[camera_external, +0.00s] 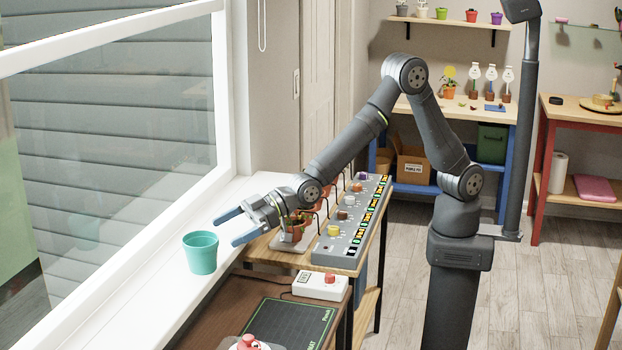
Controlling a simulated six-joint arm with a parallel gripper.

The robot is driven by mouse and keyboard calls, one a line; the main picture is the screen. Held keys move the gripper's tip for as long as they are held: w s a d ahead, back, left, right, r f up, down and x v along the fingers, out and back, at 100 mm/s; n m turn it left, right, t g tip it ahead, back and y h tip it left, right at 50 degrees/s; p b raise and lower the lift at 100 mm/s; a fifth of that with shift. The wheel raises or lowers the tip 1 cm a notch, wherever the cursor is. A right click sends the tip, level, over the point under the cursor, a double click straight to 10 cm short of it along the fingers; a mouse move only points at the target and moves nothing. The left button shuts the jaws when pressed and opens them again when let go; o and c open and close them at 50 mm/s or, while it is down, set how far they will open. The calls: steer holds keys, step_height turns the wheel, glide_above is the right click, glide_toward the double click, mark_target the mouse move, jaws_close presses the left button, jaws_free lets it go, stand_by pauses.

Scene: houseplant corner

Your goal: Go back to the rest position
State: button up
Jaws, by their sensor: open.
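My gripper (225,228) is open and empty. Its two blue-grey fingers point left over the inner edge of the white window sill (160,262). A teal pot (200,253) stands upright on the sill, just left of and below the fingertips in the picture. A small gap shows between the fingers and the pot. My arm reaches across from its column on the right, with the elbow raised.
Behind my gripper, small potted plants (294,228) stand beside a grey control panel (350,222) with coloured knobs. A white box with a red button (320,285) and a dark mat (290,323) lie in front. The window frame (232,100) borders the sill. Shelves stand at the back.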

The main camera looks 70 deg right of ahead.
mark_target(200, 233)
steer(key=x, duration=0.8)
steer(key=shift+w+a+f, duration=0.1)
steer(key=shift+w+a, duration=0.05)
steer(key=shift+w+a+r, duration=0.1)
steer(key=shift+a+r, duration=0.05)
steer(key=shift+r, duration=1.45)
